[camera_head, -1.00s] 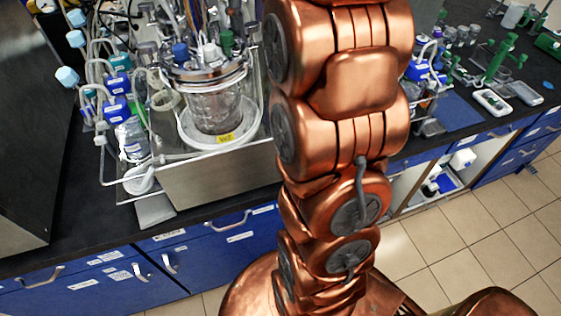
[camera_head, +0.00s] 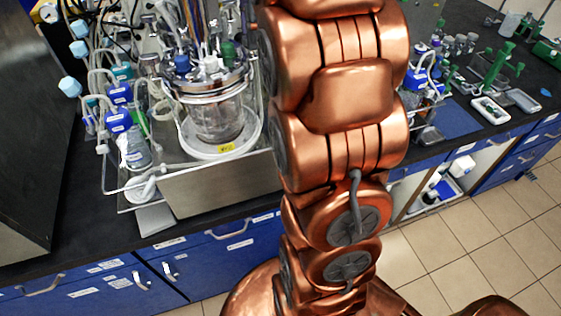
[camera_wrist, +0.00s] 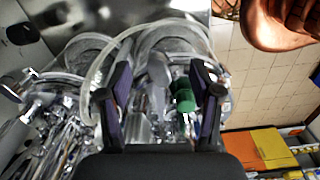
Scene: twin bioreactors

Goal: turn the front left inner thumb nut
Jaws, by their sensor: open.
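A glass bioreactor vessel (camera_head: 215,122) with a round metal head plate (camera_head: 205,82) stands on a white round base in the head view, left of my copper arm. The front left inner thumb nut is too small to tell apart from the other head-plate fittings. My gripper (camera_wrist: 160,82) shows in the wrist view with its two dark fingers spread and no thing clearly held. A green cap (camera_wrist: 184,100) and metal fittings lie between and beyond the fingers; their distance cannot be told. My gripper is hidden in the head view.
A steel housing (camera_head: 225,183) stands below the vessel, with blue-capped bottles (camera_head: 120,122) and tubing at its left. My arm hides the bench middle. Green stands (camera_head: 495,70) are at the right.

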